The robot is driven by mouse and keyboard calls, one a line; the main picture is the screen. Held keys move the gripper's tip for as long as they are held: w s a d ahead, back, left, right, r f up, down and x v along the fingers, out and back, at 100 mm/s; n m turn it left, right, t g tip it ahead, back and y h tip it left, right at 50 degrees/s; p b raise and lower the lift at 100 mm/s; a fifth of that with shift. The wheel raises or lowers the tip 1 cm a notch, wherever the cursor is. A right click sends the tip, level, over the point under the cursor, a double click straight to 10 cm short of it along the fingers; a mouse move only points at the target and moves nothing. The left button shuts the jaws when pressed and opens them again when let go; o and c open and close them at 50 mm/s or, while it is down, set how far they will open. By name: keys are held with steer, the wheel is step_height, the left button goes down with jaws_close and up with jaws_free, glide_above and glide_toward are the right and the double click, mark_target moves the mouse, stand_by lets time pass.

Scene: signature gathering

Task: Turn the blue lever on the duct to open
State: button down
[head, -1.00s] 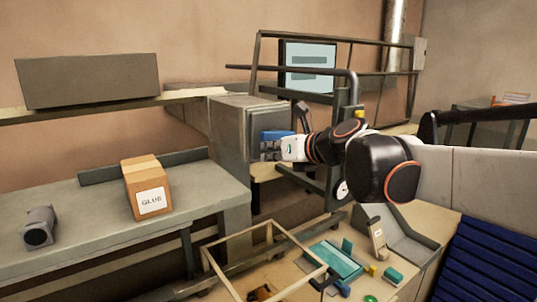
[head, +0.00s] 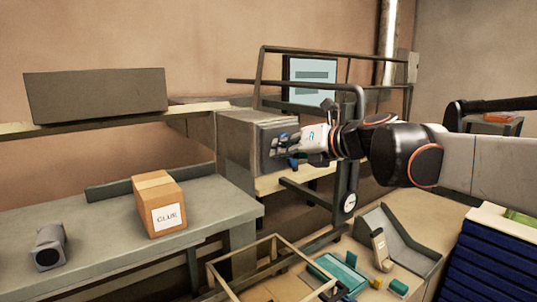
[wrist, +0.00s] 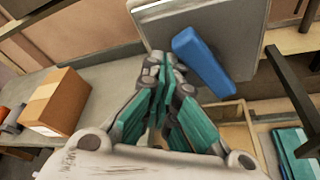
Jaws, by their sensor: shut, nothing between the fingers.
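The duct (head: 235,140) is a grey box with a square front plate at mid-picture in the head view; the plate (wrist: 235,25) also shows at the top of the wrist view. The blue lever (wrist: 203,62) is on the plate and slants from upper left to lower right there. In the head view, blue parts of the lever (head: 294,163) show above and below my fingers, which hide its middle. My gripper (wrist: 165,65) is shut and empty, beside the lever on its left in the wrist view. I cannot tell whether they touch.
A cardboard glue box (head: 157,200) and a small grey device (head: 48,246) stand on the left bench. A metal rail frame (head: 300,82) rises behind my arm. An open wooden frame (head: 265,262) and a teal item (head: 340,272) lie below the duct.

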steer(key=shift+w+d+r, duration=0.2)
steer(key=shift+d+r, duration=0.1)
steer(key=shift+r, duration=0.15)
steer(key=shift+w+d+r, duration=0.15)
steer(key=shift+d+r, duration=0.1)
steer(key=shift+r, duration=0.2)
steer(key=shift+w+d+r, duration=0.1)
stand_by(0.5)
